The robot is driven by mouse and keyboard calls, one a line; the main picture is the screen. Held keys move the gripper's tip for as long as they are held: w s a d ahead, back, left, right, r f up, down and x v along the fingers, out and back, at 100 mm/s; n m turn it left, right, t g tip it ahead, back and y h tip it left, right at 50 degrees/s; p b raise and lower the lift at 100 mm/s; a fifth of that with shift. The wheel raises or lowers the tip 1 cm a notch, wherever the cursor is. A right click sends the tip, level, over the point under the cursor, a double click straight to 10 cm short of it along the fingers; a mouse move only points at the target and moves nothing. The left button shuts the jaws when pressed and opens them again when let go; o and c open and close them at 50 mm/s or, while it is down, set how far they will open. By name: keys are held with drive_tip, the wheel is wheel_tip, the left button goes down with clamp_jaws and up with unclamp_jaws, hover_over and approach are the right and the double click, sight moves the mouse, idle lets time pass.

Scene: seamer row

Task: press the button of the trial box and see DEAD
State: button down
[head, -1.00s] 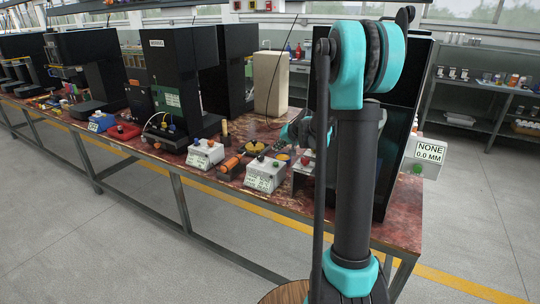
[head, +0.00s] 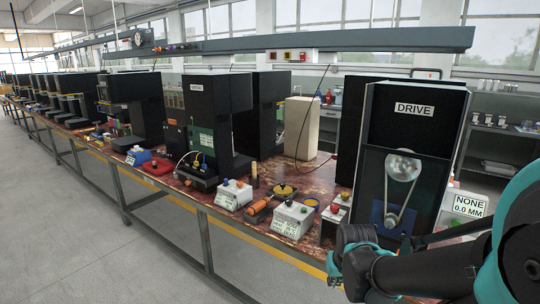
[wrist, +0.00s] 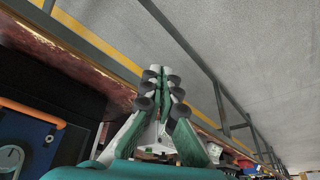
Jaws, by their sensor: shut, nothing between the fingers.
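Several small pale boxes with coloured buttons stand along the front of the red-brown bench in the head view. One box (head: 235,194) has a blue and an orange knob on top. I cannot tell which is the trial box, and no DEAD reading is legible. My gripper (wrist: 158,72) is shut and empty in the wrist view, beyond the bench edge over the floor.
A tall black machine marked DRIVE (head: 413,140), with pulley and belt, stands at the bench's right end. A sign reading NONE 0.0 MM (head: 468,205) is beside it. An orange-handled tool (head: 257,207) lies between the boxes. The aisle floor (head: 75,235) is clear.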

drive_tip(key=shift+s+d+f, duration=0.15)
drive_tip(key=shift+s+f, duration=0.15)
drive_tip(key=shift+s, duration=0.25)
idle(1.6)
